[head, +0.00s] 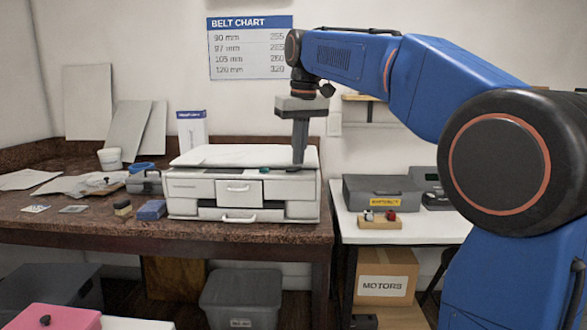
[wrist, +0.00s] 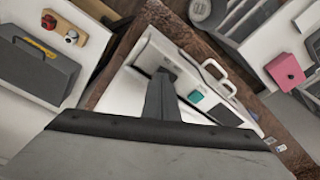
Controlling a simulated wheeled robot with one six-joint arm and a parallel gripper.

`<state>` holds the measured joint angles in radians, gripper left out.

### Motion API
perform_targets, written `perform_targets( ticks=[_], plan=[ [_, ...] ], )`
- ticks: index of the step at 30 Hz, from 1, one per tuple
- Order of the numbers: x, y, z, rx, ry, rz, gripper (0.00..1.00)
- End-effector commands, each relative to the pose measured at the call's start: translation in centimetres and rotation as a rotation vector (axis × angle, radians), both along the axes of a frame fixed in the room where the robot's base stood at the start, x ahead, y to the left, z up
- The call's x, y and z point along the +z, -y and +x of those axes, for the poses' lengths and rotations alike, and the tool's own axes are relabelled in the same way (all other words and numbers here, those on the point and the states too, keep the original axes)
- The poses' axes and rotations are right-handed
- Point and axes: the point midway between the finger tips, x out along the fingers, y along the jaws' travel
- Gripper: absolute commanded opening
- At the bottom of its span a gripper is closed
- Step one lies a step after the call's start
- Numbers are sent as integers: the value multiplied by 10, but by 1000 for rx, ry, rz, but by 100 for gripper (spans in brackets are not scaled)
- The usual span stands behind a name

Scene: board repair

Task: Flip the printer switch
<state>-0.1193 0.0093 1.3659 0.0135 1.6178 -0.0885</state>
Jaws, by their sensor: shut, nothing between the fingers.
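The white printer (head: 192,188) stands on the brown worktop, with drawers and pull handles on its front. It also shows in the wrist view (wrist: 138,98), turned at an angle. A teal button (wrist: 195,96) and a dark panel (wrist: 223,115) are on its top. My gripper (head: 299,161) points down over the right end of the printer's top, its fingertips at or just above the surface. In the wrist view my gripper (wrist: 166,73) is shut and empty, near the printer's edge. I cannot make out a switch; the fingers may hide it.
A white side table (head: 350,229) stands right of the worktop, bearing a grey toolbox (head: 385,191) and a wooden block with knobs (head: 380,223). A blue block (head: 151,210) lies left of the printer. A white box (head: 192,130) stands behind it.

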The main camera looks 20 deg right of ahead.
Motion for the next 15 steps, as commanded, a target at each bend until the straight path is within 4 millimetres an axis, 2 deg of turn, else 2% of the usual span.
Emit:
perform_targets(
  ticks=[15],
  plan=[
    [-6,0,0,0,1,0,0]
  ],
)
